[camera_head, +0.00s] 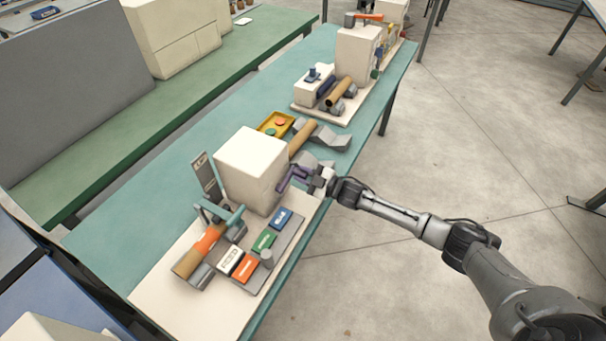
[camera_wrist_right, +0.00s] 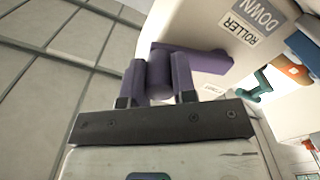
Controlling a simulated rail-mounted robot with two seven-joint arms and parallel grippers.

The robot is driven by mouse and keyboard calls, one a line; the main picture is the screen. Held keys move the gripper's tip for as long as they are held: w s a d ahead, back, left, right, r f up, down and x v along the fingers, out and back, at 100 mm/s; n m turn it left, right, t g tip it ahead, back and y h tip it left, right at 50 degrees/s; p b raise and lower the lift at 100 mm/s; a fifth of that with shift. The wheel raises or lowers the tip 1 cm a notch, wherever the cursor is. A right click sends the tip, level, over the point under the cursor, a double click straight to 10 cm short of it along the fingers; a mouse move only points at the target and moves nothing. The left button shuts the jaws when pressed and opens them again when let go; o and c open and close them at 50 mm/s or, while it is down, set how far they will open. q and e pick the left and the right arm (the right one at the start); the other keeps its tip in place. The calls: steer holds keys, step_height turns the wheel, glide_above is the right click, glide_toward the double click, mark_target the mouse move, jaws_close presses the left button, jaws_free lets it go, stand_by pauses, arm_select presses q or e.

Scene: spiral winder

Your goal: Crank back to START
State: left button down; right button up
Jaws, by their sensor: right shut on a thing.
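The purple crank (camera_head: 286,178) sticks out of the right side of the cream winder box (camera_head: 250,165). In the right wrist view, the crank's flat arm (camera_wrist_right: 205,60) runs sideways along the cream panel, and its round handle stands out toward me. My right gripper (camera_head: 318,181) reaches in from the right and is shut on that handle, with one finger on each side (camera_wrist_right: 157,82). A small label (camera_wrist_right: 212,89) sits beside the crank, too small to read surely. A START mark cannot be made out. My left gripper is not in view.
A label reading ROLLER DOWN (camera_wrist_right: 250,28) is on the panel. Orange, green, white and blue blocks (camera_head: 264,241) and a cardboard tube (camera_head: 188,263) sit in front of the box. A yellow tray (camera_head: 275,124) and a second machine (camera_head: 357,55) stand farther back.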

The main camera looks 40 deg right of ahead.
jaws_close()
